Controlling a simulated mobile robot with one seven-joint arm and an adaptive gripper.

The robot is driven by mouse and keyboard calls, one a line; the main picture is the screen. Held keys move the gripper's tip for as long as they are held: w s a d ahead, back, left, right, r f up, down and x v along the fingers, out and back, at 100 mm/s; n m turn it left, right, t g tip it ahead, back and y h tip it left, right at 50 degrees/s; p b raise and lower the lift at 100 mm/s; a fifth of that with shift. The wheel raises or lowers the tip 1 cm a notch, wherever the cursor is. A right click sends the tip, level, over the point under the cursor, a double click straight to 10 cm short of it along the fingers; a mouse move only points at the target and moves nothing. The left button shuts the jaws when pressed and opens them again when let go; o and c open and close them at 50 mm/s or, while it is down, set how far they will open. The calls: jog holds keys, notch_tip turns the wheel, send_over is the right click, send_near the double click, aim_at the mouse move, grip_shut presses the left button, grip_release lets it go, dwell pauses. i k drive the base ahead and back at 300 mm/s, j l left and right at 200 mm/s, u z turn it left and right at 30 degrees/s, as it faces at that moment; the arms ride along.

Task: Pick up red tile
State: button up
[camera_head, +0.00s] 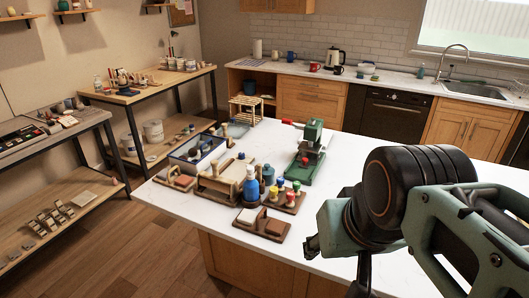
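The red tile (275,227) looks reddish-brown and sits in the right part of a small wooden holder (261,235) near the front left edge of the white table. A pale tile (248,216) sits beside it in the same holder. My gripper (333,236) is at the end of my teal and black arm, to the right of the holder and apart from the red tile. My arm's large black joint hides much of the gripper. I cannot make out its fingers well enough to see their opening.
A blue bottle (251,187) stands just behind the holder. A tray with colored-capped jars (280,194) is behind and to the right. A green press (309,152) stands farther back.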

aim_at(183, 181)
jog(key=k, duration=0.15)
jog(key=i+j+z, duration=0.4)
jog(key=i+j, duration=0.2)
jog(key=i+j+z, duration=0.45)
jog(key=i+j, duration=0.25)
jog(key=k+l+u, duration=0.15)
jog(key=l+u, duration=0.15)
jog(key=k+l+u, duration=0.3)
jog(key=l, duration=0.15)
jog(key=k+l+u, duration=0.15)
jog(key=l+u, duration=0.15)
